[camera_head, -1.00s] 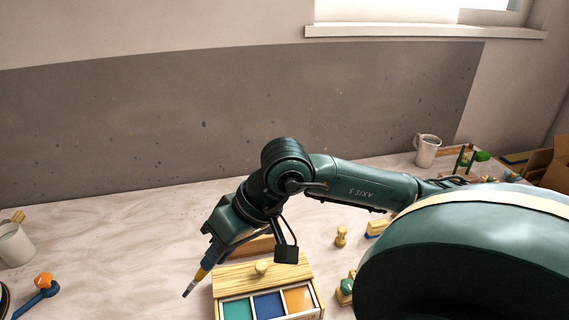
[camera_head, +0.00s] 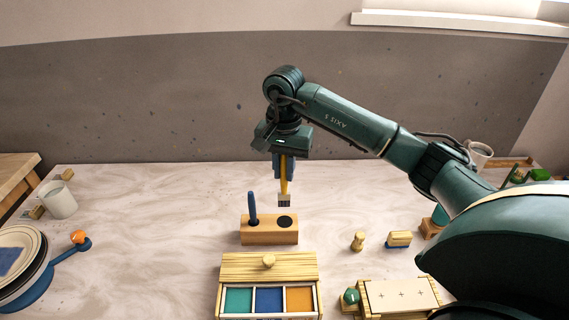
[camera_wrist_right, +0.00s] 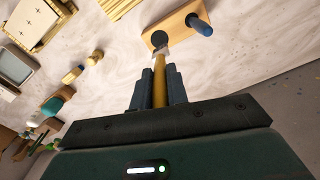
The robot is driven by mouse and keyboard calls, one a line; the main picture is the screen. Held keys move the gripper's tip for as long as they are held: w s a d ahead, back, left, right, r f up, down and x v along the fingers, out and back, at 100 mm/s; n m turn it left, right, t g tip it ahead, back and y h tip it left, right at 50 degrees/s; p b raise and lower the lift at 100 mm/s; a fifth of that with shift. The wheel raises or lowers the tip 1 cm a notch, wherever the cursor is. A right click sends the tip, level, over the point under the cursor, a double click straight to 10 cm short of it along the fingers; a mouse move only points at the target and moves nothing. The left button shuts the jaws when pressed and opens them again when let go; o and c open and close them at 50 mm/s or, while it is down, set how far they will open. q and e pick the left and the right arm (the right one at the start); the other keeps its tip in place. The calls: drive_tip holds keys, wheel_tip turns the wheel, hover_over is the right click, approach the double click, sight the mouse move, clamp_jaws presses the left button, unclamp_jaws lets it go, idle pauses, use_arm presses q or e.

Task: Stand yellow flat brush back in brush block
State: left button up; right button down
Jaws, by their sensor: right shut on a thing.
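The yellow flat brush (camera_head: 285,185) hangs upright, bristles down, from my right gripper (camera_head: 284,165), which is shut on its handle. In the right wrist view the brush (camera_wrist_right: 159,82) sits between the two fingers (camera_wrist_right: 159,92). The wooden brush block (camera_head: 262,236) stands below it on the table. A blue-handled brush (camera_head: 252,207) stands in the block's left hole. The right hole (camera_head: 284,221) is dark and empty, and the bristles are above it, apart from the block. The block (camera_wrist_right: 178,24) also shows in the right wrist view. My left gripper is out of view.
A wooden box with a knobbed lid (camera_head: 240,268) and teal, blue and orange compartments stands in front of the block. A wooden peg (camera_head: 357,241) and small stamp (camera_head: 399,239) lie to the right. A mug (camera_head: 58,200) and plates (camera_head: 20,262) are at left.

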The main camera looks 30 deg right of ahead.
sight(285, 193)
drive_tip(key=shift+f+b, duration=0.65)
drive_tip(key=shift+f, duration=0.4)
drive_tip(key=shift+f+b, duration=0.4)
drive_tip(key=shift+f, duration=0.3)
wheel_tip(285, 193, down, 2)
drive_tip(key=shift+d+b, duration=0.1)
drive_tip(key=shift+b, duration=0.65)
drive_tip(key=shift+f+b, duration=0.5)
drive_tip(key=shift+f, duration=0.15)
drive_tip(key=shift+f+b, duration=0.75)
drive_tip(key=shift+f, duration=0.2)
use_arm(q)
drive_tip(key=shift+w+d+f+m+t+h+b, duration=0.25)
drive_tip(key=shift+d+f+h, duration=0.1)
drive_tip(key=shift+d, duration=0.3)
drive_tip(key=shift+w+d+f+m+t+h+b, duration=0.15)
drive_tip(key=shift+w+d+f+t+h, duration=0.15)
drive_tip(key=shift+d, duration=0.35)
use_arm(e)
drive_tip(key=shift+f, duration=0.5)
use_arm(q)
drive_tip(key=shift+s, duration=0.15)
